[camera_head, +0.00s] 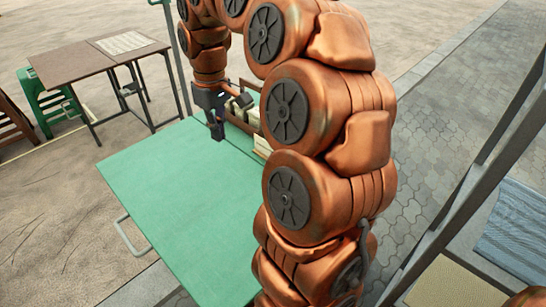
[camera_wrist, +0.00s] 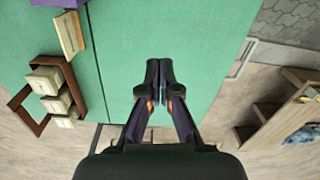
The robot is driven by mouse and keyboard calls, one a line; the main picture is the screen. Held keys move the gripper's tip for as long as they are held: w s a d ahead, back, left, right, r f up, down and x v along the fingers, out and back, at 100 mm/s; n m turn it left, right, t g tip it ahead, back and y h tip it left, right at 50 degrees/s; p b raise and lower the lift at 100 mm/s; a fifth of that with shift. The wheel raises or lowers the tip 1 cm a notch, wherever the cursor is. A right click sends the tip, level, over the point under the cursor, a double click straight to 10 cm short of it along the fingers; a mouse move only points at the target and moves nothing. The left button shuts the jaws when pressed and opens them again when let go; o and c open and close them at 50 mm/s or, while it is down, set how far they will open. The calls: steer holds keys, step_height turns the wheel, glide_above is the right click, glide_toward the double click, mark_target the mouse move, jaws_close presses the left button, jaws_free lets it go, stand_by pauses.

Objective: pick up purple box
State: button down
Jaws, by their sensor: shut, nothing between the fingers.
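A purple object (camera_wrist: 58,3), likely the purple box, is cut off at the top left edge of the wrist view. It rests on or above the green table (camera_wrist: 118,35), which is also in the head view (camera_head: 165,190). No purple box shows in the head view, where my arm covers part of the table. My gripper (camera_wrist: 159,66) is shut and empty above the green surface, apart from the purple object, which is up and to the left in the wrist view. In the head view my gripper (camera_head: 217,134) hangs over the table's far part.
A cream block (camera_wrist: 68,34) lies beside the purple object. A brown wooden rack (camera_wrist: 20,98) with pale blocks (camera_wrist: 45,80) stands at the left. A wooden shelf (camera_wrist: 290,108) is at the right. A brown table (camera_head: 85,62) and green stool (camera_head: 42,98) stand beyond. The green tabletop's near part is clear.

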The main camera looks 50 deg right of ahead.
steer(key=w+d+f+m+b, duration=0.1)
steer(key=d+f+b, duration=0.15)
steer(key=d, duration=0.65)
steer(key=w+d+f+m+b, duration=0.15)
steer(key=d+f, duration=0.25)
steer(key=d, duration=0.5)
steer(key=shift+n, duration=0.35)
steer(key=f, duration=0.5)
steer(key=f+b, duration=0.1)
steer(key=f, duration=0.4)
steer(key=shift+w+a+f+b, duration=0.15)
steer(key=shift+a+b, duration=0.05)
steer(key=shift+b, duration=0.1)
steer(key=shift+s+r, duration=0.3)
steer(key=shift+s, duration=1.65)
